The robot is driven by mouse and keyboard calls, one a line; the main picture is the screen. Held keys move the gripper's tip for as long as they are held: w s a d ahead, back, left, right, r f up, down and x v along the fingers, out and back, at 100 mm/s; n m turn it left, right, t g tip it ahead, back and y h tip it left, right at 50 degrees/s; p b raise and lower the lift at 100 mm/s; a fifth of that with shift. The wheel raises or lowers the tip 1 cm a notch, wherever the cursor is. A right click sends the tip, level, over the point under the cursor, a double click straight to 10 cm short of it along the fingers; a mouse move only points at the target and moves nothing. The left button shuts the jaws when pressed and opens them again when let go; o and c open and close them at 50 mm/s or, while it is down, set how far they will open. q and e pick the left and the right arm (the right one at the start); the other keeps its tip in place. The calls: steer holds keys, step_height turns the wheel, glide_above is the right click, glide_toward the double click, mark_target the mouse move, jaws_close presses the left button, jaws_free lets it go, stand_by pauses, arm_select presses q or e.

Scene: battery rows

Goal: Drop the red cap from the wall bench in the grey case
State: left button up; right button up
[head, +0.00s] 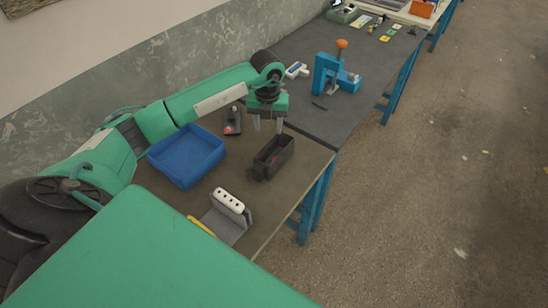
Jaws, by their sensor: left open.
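The dark grey open-topped case (262,170) stands on the brown bench top, right of the blue tray. A small reddish spot that may be the red cap (283,150) shows inside the case, near its right end. It is too small to tell for sure. My left gripper (268,125) points down just behind and above the case, its two fingers apart with nothing seen between them. My right gripper is not in view.
An empty-looking blue tray (187,155) stands left of the case. A dark tool with a reddish part (232,121) lies behind it. A grey and white block (231,214) stands in front. A blue press (325,75) stands on the dark bench beyond.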

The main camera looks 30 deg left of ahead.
arm_select(q)
step_height(320, 180, up, 11)
steer(key=b, duration=0.2)
steer(key=shift+r, duration=0.15)
stand_by(0.3)
